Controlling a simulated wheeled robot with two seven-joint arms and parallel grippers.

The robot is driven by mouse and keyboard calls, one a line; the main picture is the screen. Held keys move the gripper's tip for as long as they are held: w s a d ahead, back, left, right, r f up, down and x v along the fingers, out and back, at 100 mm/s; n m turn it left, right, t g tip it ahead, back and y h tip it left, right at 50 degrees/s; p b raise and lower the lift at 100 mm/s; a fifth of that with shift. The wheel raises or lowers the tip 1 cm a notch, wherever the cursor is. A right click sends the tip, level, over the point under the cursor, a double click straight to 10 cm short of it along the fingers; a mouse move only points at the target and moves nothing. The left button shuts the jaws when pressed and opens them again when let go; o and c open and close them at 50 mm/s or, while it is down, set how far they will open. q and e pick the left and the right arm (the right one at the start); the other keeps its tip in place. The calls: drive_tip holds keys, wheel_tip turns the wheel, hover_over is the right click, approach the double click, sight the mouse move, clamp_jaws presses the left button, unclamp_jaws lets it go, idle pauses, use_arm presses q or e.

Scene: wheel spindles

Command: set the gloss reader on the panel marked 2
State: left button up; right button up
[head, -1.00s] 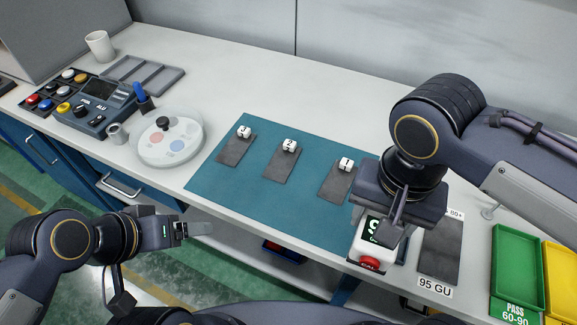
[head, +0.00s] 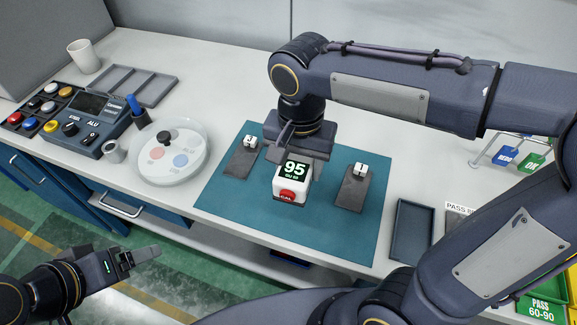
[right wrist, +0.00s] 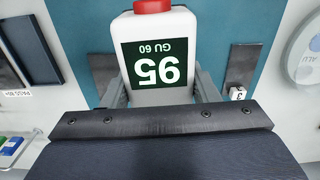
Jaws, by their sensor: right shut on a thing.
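The gloss reader (head: 291,184) is a white block with a dark screen reading 95 and a red button. My right gripper (head: 300,157) is shut on it, over the middle of the teal mat (head: 230,200). The reader and gripper hide the middle panel and its marker, so I cannot tell whether the reader touches it. The panel marked 3 (head: 241,163) lies to the left and the panel marked 1 (head: 354,193) to the right. The right wrist view shows the reader (right wrist: 158,55) between the fingers. My left gripper (head: 145,256) is off the table's front edge, its opening unclear.
A round white dish (head: 172,150), a control box (head: 92,122) and a grey divided tray (head: 138,86) stand left of the mat. A dark empty tray (head: 412,230) lies right of it. The table behind the mat is clear.

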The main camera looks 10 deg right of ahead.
drive_tip(key=w+f, duration=0.5)
drive_tip(key=shift+f, duration=0.15)
drive_tip(key=f, duration=0.3)
drive_tip(key=shift+w+d+f, duration=0.1)
drive_tip(key=shift+w+f, duration=0.05)
drive_tip(key=shift+w, duration=0.2)
drive_tip(key=shift+f, duration=0.35)
drive_tip(key=shift+f, duration=0.1)
drive_tip(key=o, duration=1.5)
drive_tip(key=shift+c, duration=0.2)
